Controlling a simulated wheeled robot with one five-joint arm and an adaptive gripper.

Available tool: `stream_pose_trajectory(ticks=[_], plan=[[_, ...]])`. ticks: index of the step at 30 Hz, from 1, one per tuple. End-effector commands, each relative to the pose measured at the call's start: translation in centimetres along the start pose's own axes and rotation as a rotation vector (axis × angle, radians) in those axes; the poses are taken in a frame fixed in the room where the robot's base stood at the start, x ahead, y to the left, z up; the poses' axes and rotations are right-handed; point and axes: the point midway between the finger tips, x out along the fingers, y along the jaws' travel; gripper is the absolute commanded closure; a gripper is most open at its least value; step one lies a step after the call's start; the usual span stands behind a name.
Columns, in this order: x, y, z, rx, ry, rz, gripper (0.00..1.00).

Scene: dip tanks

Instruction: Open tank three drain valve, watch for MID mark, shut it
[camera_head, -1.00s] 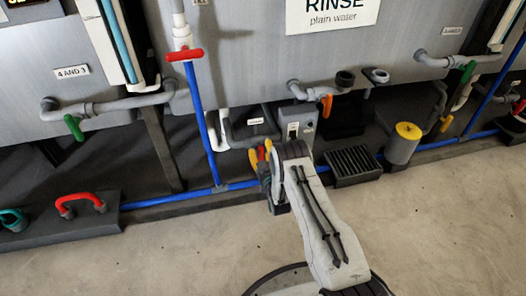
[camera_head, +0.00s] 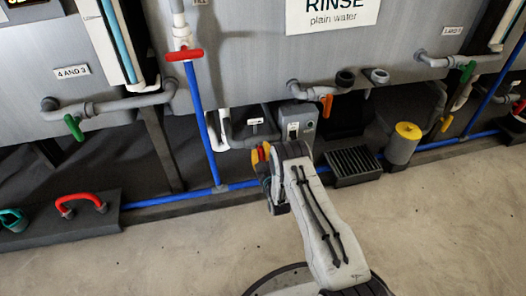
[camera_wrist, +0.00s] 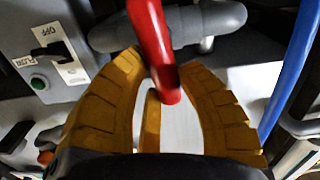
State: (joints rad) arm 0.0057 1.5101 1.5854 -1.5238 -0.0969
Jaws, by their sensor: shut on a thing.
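A red lever handle (camera_wrist: 152,40) runs down between the yellow fingers of my gripper (camera_wrist: 163,68) in the wrist view. The fingers close on it near its lower end. A grey pipe (camera_wrist: 215,25) runs behind the lever. In the head view my gripper (camera_head: 260,156) is low in front of the rinse tank's pipework, with a red bit beside its yellow fingers. The wrist hides most of the lever there, so its angle to the pipe is hard to tell. The "RINSE plain water" tank (camera_head: 245,60) stands above. No MID mark can be read.
A grey switch box (camera_head: 297,122) with OFF and FLOW labels is close to my gripper; its green button (camera_wrist: 38,82) shows in the wrist view. A blue pipe (camera_head: 201,120) stands to the left. A grate (camera_head: 352,165) and yellow-topped canister (camera_head: 403,145) are right. The front floor is clear.

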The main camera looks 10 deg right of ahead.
Motion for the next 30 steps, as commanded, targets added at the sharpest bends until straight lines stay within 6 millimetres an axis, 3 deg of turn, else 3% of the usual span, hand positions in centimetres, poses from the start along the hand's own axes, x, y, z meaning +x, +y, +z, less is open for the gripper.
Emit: stream_pose_trajectory(ticks=[15,30], plan=[[0.10,-0.86,-0.27,-0.334,0.008,-0.012,1.00],[0.14,-0.97,-0.28,-0.433,0.011,-0.013,1.00]])
